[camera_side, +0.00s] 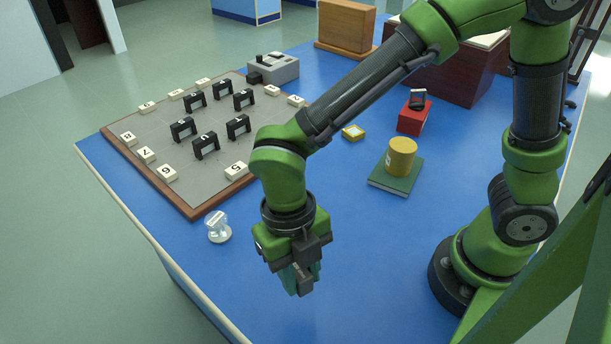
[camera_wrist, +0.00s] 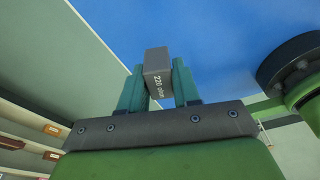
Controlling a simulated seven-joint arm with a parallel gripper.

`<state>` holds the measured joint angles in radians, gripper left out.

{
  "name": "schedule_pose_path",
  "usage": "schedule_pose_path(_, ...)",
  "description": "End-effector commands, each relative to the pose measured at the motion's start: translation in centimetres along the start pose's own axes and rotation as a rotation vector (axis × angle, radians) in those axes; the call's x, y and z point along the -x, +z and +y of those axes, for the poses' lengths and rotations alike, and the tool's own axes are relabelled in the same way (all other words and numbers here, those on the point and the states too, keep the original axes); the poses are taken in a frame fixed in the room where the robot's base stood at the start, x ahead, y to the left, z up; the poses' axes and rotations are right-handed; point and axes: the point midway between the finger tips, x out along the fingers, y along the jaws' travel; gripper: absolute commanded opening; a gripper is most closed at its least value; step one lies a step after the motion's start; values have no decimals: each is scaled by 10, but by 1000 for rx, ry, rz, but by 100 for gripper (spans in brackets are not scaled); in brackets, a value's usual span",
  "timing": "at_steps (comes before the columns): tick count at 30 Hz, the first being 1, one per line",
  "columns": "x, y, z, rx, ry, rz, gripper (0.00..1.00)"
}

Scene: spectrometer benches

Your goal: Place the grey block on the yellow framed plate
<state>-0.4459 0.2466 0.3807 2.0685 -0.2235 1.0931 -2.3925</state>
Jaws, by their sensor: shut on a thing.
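The grey block (camera_wrist: 157,66), marked "220 ohm", is held between the two teal fingers of my gripper (camera_wrist: 160,84) in the wrist view. In the side view my gripper (camera_side: 303,278) is shut and hangs over the front part of the blue table, with the block mostly hidden by the fingers. The yellow framed plate (camera_side: 353,132) is a small square with a pale middle. It lies flat on the table, farther back and to the right of my gripper, and nothing is on it. The plate is not in the wrist view.
A grey board (camera_side: 205,165) with several black arches and numbered white tiles lies at left. A glass piece (camera_side: 218,227) stands near the front left edge. A yellow cylinder (camera_side: 402,157) on a green book (camera_side: 397,175) and a red box (camera_side: 414,117) stand right of the plate.

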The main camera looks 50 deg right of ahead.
Motion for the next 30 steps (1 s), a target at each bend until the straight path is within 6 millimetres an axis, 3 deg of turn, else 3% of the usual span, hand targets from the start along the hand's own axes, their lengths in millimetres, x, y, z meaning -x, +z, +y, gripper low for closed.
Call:
schedule_pose_path(1, 4, 30, -6, -84, 17, 6, 2)
schedule_pose_path(8, 23, 145, -51, -393, 82, 17, 2)
schedule_pose_path(15, 41, 244, -136, -687, 140, 17, 2)
schedule_pose_path(20, 51, 292, -209, -871, 172, 12, 2)
schedule_pose_path(24, 58, 322, -279, -1026, 196, 6, 2)
schedule_pose_path(30, 67, 343, -367, -1204, 219, -4, 2)
